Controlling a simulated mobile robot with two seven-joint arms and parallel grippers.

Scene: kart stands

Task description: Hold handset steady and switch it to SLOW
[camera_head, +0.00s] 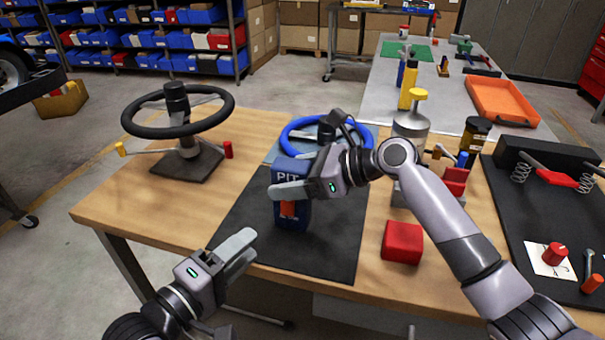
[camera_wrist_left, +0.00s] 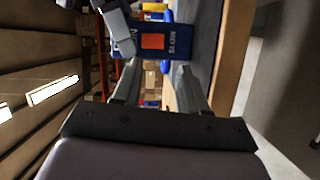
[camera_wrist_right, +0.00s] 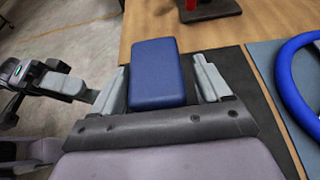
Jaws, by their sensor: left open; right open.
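The blue handset (camera_head: 292,215), marked PIT with an orange switch (camera_head: 288,209) on its front, stands upright on the black mat (camera_head: 330,257). My right gripper (camera_head: 282,180) is open at the handset's upper part. In the right wrist view the handset's blue top (camera_wrist_right: 157,74) lies between the two spread fingers, with no clear grip on it. My left gripper (camera_head: 243,252) is open and empty, low and in front of the mat. In the left wrist view the handset (camera_wrist_left: 172,41) and its orange switch (camera_wrist_left: 153,42) show beyond the fingers. The switch position cannot be read.
A black steering wheel (camera_head: 130,127) on a stand is at left. A blue wheel (camera_head: 367,134) stands behind the handset. A red block (camera_head: 402,243) and a grey canister (camera_head: 411,126) are to the right. The wooden table (camera_head: 110,213) is clear at front left.

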